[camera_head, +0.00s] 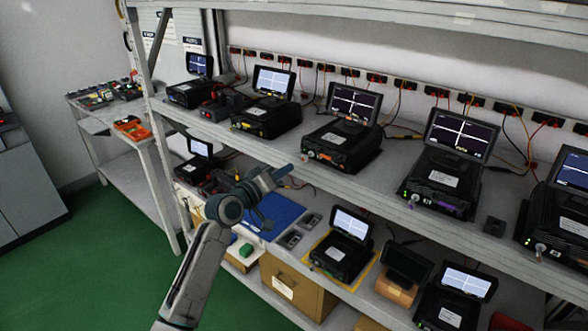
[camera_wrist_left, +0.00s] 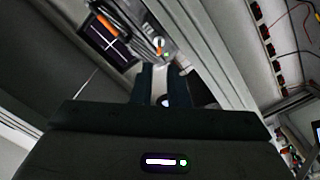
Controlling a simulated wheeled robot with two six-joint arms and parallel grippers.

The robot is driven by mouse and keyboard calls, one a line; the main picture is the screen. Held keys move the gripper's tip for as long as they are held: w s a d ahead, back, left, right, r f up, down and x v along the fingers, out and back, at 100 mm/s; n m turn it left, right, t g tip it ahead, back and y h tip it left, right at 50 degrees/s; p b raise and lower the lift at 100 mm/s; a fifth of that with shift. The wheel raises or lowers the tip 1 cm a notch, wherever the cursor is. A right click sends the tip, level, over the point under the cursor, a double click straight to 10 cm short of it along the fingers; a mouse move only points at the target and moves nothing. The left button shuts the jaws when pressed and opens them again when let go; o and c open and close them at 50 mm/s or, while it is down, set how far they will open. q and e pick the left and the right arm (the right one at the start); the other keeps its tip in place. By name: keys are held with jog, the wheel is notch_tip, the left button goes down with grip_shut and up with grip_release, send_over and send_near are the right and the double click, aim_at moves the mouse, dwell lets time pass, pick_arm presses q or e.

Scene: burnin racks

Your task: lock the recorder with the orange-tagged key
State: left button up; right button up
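A black recorder (camera_head: 341,145) with a lit screen and an orange strip (camera_head: 326,157) on its front sits on the upper shelf. A small silver key-like part (camera_head: 304,156) shows at its front left corner. My left gripper (camera_head: 287,171) is just in front of and below that corner, over the shelf edge. In the left wrist view its two dark fingers (camera_wrist_left: 164,84) stand apart with a gap between them. A small round pale part with some orange (camera_wrist_left: 159,46) lies beyond the fingertips, apart from them. Whether it is the key is too blurred to tell. My right gripper is not in view.
Other recorders stand along the upper shelf, one with a yellow strip (camera_head: 255,124) to the left and one with a purple strip (camera_head: 444,205) to the right. The lower shelf holds a blue mat (camera_head: 278,216) and more devices. The green floor (camera_head: 90,265) is clear.

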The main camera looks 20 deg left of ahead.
pick_arm(q)
jog(key=v, duration=0.4)
jog(key=shift+b, duration=0.35)
jog(key=shift+f, duration=0.1)
jog(key=s+a+f+n+g+y, duration=0.1)
jog(key=a+f+g+y, duration=0.15)
jog(key=f, duration=1.15)
jog(key=s+a+f+g+y, duration=0.1)
jog(key=a+f+y, duration=0.15)
jog(key=f, duration=1.25)
jog(key=s+a+f+g+y, duration=0.1)
jog(key=s+f, duration=0.3)
jog(key=f, duration=0.3)
jog(key=s+a+f+m+g, duration=0.1)
jog(key=s+f+g, duration=0.1)
jog(key=s+f, duration=0.4)
jog(key=s+f+g+y, duration=0.1)
jog(key=s+f, duration=0.2)
jog(key=f, duration=0.6)
jog(key=s+d+f+m+g, duration=0.1)
jog(key=s+f, duration=0.6)
jog(key=s, duration=0.7)
jog(key=s+d+f+m+g, duration=0.1)
jog(key=s+f+g, duration=0.3)
jog(key=s+f, duration=0.4)
jog(key=s+f+m+g, duration=0.3)
jog(key=s+f, duration=0.5)
jog(key=s, duration=1.4)
jog(key=shift+d+y, duration=0.3)
jog(key=shift+d, duration=0.1)
